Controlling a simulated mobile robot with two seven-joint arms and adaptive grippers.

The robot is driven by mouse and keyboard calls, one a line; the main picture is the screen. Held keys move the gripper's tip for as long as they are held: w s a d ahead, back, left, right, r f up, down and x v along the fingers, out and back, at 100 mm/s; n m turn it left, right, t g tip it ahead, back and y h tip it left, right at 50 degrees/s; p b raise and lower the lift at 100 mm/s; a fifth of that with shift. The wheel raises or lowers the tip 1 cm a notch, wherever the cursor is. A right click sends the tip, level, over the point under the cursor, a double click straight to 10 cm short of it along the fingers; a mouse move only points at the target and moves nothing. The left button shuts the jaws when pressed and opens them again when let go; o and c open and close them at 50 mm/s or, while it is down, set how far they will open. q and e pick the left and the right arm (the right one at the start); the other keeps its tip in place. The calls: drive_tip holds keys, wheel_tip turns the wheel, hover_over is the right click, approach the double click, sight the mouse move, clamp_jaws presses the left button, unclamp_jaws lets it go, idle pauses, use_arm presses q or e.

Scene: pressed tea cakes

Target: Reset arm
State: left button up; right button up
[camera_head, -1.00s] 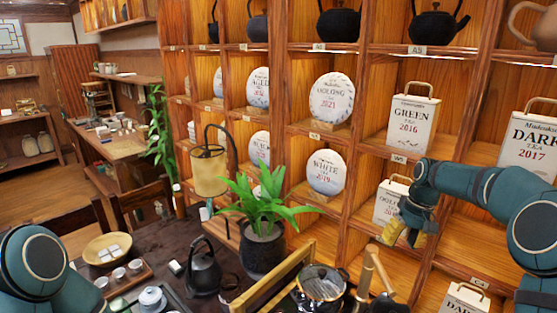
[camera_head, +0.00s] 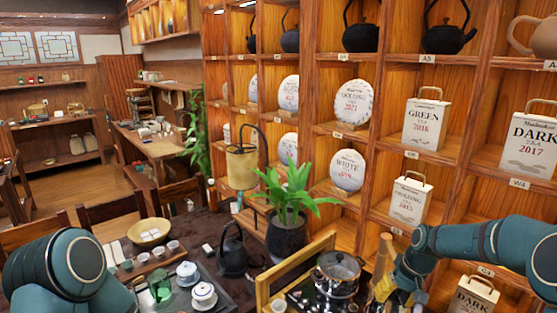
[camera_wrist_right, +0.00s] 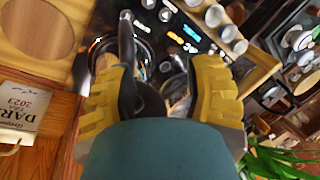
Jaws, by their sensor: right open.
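My right gripper (camera_head: 392,290) is at the lower right in the head view, in front of the shelf, beside the metal pot on the table. In the right wrist view its yellow fingers stand wide apart, and the gripper (camera_wrist_right: 160,95) shows nothing held between them. My left arm (camera_head: 68,270) fills the lower left corner; its gripper is out of the picture. The Oolong canister (camera_head: 410,200) stands upright in its shelf compartment, above and apart from my right gripper.
The wooden shelf holds a Green canister (camera_head: 427,122), a Dark canister (camera_head: 536,142), round tea cakes (camera_head: 347,170) and teapots. A glass-lidded pot (camera_head: 338,270), a potted plant (camera_head: 287,235) and a black kettle (camera_head: 233,255) crowd the table near my right gripper.

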drive_tip(key=s+a+f+y+b, duration=0.1)
drive_tip(key=s+a+f+b, duration=0.1)
drive_tip(key=s+a+f, duration=0.45)
drive_tip(key=s+a+f+b, duration=0.1)
drive_tip(key=s+a+f, duration=0.2)
drive_tip(key=a+f, duration=0.55)
drive_tip(key=s+a+f+b, duration=0.1)
drive_tip(key=s+a+f, duration=0.1)
drive_tip(key=s+f, duration=0.2)
drive_tip(key=s+a+f+m+t+b, duration=0.1)
drive_tip(key=s+f, duration=0.4)
drive_tip(key=s, duration=0.5)
drive_tip(key=shift+a+m, duration=0.3)
drive_tip(key=shift+a, duration=0.5)
